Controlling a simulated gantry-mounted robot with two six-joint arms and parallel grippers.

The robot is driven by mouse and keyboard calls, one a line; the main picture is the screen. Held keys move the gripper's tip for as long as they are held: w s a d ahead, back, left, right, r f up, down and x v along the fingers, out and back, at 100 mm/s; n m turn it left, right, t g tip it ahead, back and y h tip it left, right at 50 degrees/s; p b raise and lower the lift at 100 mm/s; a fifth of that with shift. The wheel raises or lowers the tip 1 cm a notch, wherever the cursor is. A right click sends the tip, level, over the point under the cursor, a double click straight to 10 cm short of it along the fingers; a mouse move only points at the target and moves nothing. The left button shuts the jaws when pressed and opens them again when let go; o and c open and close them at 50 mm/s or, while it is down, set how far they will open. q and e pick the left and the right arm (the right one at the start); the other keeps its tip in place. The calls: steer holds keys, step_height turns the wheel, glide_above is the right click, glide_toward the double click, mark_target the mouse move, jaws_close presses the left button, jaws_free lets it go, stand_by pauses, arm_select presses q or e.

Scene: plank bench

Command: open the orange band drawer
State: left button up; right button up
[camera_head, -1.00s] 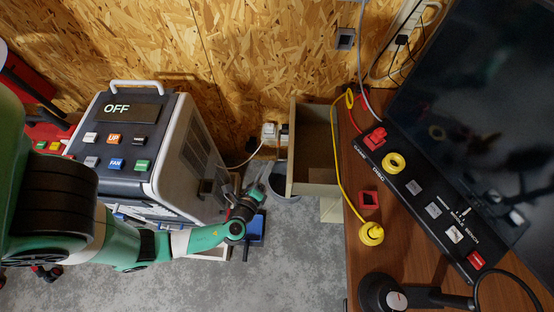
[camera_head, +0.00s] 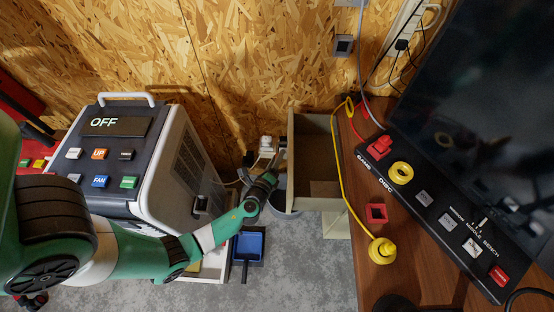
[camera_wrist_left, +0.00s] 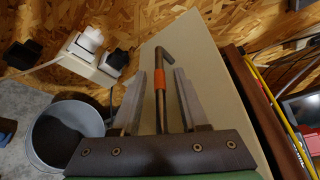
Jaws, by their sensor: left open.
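The drawer (camera_head: 316,204) is a pale open-topped box projecting from beneath the wooden bench, with its inside visible in the head view. In the left wrist view its pale front panel (camera_wrist_left: 205,75) carries a dark bar handle with an orange band (camera_wrist_left: 159,77). My left gripper (camera_head: 279,158) is at the drawer's left side in the head view. In the left wrist view the gripper (camera_wrist_left: 163,88) is open, with its two fingers on either side of the handle. Whether either finger touches the handle I cannot tell.
A wheeled machine (camera_head: 135,155) reading OFF stands at left. A grey bucket (camera_wrist_left: 66,137) and a white plug strip (camera_wrist_left: 95,62) are left of the handle. The wooden bench (camera_head: 400,240) at right holds a yellow cable and a black control panel. A blue dustpan (camera_head: 248,244) lies on the floor.

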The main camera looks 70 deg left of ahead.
arm_select(q)
jaws_close()
stand_by(1.5)
